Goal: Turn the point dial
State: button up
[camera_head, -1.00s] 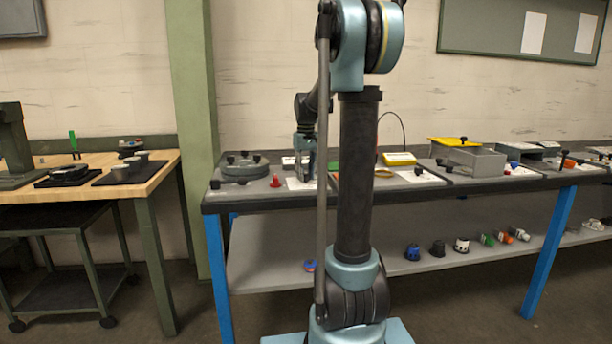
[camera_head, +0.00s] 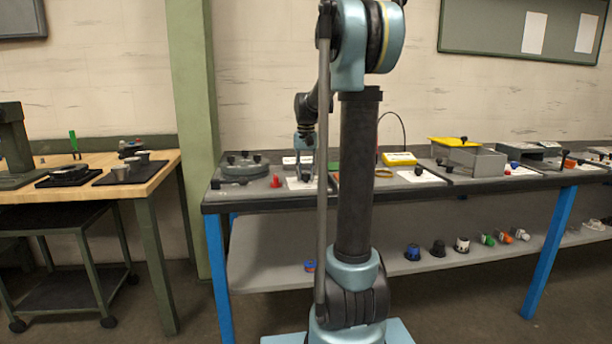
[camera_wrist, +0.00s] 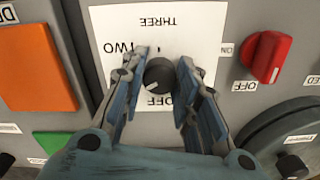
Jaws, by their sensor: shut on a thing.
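The point dial (camera_wrist: 159,76) is a round black knob with a small pale mark near its lower left edge. It sits on a white plate (camera_wrist: 115,22) marked OFF, TWO and THREE. My gripper (camera_wrist: 163,68) is shut on the dial, with one blue-grey finger on each side of it in the wrist view. The fingers hide part of the plate around the dial. In the head view my gripper (camera_head: 305,168) is over the white plate (camera_head: 293,184) on the bench, partly hidden by my own arm.
A red switch (camera_wrist: 268,56) stands right of the plate. A round grey housing (camera_wrist: 285,130) is lower right. Orange (camera_wrist: 35,65) and green (camera_wrist: 50,141) panels lie left. The long bench (camera_head: 395,190) holds several other devices, including a yellow box (camera_head: 399,159).

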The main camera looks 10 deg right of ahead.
aim_at(306, 174)
jog(key=o, duration=1.1)
jog(key=shift+c, duration=0.2)
notch_tip(306, 174, up, 12)
jog(key=shift+f, duration=0.1)
